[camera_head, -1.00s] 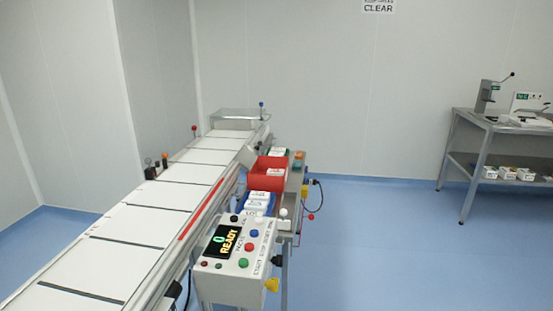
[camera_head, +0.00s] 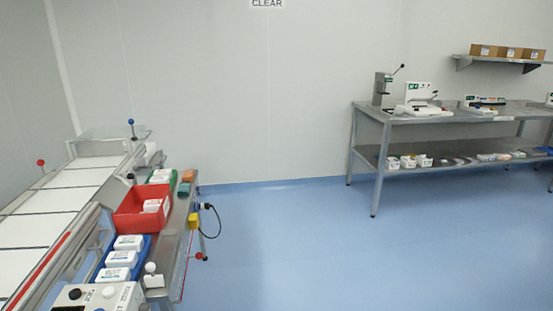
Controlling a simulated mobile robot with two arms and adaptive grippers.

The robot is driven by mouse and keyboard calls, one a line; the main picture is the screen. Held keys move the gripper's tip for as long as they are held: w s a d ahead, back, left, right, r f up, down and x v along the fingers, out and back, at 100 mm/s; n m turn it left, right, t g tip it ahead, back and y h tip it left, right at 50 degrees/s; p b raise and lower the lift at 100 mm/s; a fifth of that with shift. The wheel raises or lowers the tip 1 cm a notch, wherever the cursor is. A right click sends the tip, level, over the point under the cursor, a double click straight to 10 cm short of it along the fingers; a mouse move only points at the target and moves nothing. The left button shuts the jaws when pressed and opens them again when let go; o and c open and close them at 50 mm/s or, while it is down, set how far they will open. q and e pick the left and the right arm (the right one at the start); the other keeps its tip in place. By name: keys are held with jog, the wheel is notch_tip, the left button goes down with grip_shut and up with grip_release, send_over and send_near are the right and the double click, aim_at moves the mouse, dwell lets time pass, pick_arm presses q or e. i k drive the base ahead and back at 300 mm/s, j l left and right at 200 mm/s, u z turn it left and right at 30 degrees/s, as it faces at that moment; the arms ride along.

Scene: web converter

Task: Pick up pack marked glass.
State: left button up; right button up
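No pack can be read as marked glass from here; the labels are too small. White packs (camera_head: 122,258) with dark print lie in a blue tray (camera_head: 139,266) at the lower left. Another white pack (camera_head: 153,205) lies in a red bin (camera_head: 128,222) just behind it. A green tray (camera_head: 183,188) with white packs stands farther back. Small white packs (camera_head: 407,161) also sit on the lower shelf of the metal table at the right, their labels unreadable. Neither of my grippers shows in the view.
A conveyor (camera_head: 48,205) with white panels runs along the left, with a control box (camera_head: 100,297) at its near end. A metal table (camera_head: 440,116) with bench machines stands at the right wall. A wall shelf (camera_head: 505,60) holds brown boxes. The blue floor (camera_head: 300,240) between is clear.

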aim_at(165, 179)
jog(key=i+l+z, duration=0.15)
jog(key=i, duration=0.55)
jog(key=i+l+z, duration=0.1)
jog(key=i, duration=0.6)
jog(key=i+u, duration=0.45)
jog(key=i+l+u, duration=0.15)
jog(key=i+u, duration=0.3)
jog(key=i+l+u, duration=0.8)
jog(key=i+u, duration=0.15)
